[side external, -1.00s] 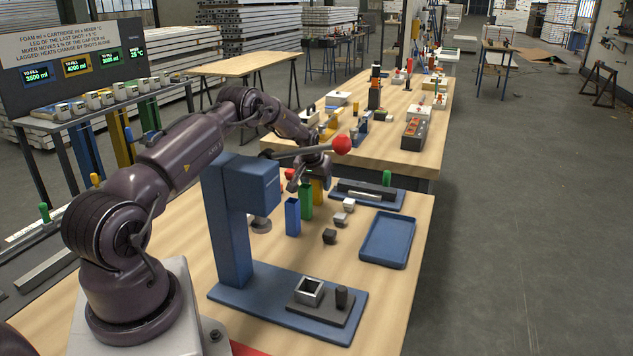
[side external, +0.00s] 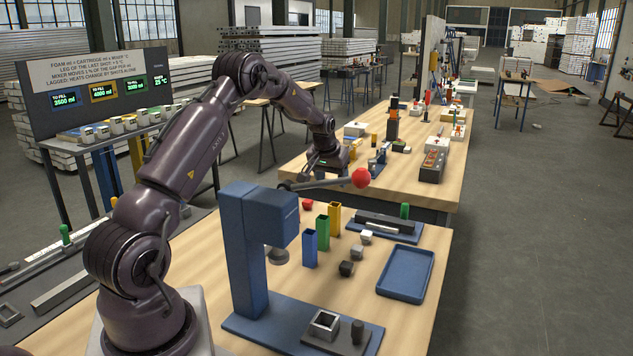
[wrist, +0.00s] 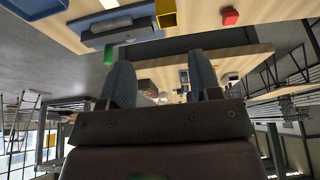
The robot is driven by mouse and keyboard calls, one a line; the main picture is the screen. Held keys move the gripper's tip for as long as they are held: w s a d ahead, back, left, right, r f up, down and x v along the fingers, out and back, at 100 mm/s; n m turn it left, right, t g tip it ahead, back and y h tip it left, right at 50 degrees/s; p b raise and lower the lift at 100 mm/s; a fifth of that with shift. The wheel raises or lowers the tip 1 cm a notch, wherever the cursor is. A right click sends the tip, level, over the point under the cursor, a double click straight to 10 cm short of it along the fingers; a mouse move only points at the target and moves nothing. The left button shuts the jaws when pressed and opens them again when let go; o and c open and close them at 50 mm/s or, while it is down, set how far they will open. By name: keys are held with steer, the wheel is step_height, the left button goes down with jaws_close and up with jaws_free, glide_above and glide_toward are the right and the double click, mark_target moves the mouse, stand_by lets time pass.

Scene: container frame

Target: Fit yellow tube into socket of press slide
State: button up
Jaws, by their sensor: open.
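The yellow tube (side external: 334,218) stands upright on the bench at the back of a row with a green tube (side external: 323,233) and a blue tube (side external: 310,248). In the wrist view the yellow tube (wrist: 166,14) is at the top edge, clear of my fingers. My gripper (wrist: 162,82) is open and empty. In the side view it is up behind the press, its fingers partly hidden by the lever. The blue press (side external: 245,250) stands in front of the tubes. A square, open metal socket (side external: 325,322) sits on its slide plate (side external: 341,337), with nothing visible in it.
The press lever with its red ball (side external: 361,178) reaches over the bench behind the tubes. Small blocks (side external: 347,268) lie right of the tubes, beside an empty blue tray (side external: 405,274). A blue fixture (side external: 384,225) stands at the back. A red piece (wrist: 230,16) shows in the wrist view.

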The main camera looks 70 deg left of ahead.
steer(key=d+r+m, duration=0.2)
steer(key=d+r, duration=0.9)
steer(key=d, duration=0.1)
steer(key=s+d+r+m+t+h, duration=0.1)
steer(key=s+d+r, duration=0.3)
steer(key=d, duration=0.6)
steer(key=s+d+r+m+h, duration=0.1)
steer(key=s+d+r+m, duration=0.2)
steer(key=s+d, duration=0.5)
steer(key=shift+d+r+t, duration=0.4)
steer(key=shift+d+r, duration=0.25)
steer(key=shift+d, duration=0.2)
steer(key=shift+o, duration=0.4)
steer(key=s+d+f+m, duration=0.1)
steer(key=s+d, duration=0.2)
steer(key=s, duration=0.2)
steer(key=s+d+f+m+h, duration=0.1)
steer(key=s+d, duration=0.2)
steer(key=s, duration=0.3)
steer(key=shift+d+f+m, duration=0.25)
steer(key=shift+d+m, duration=0.05)
steer(key=shift+m, duration=0.1)
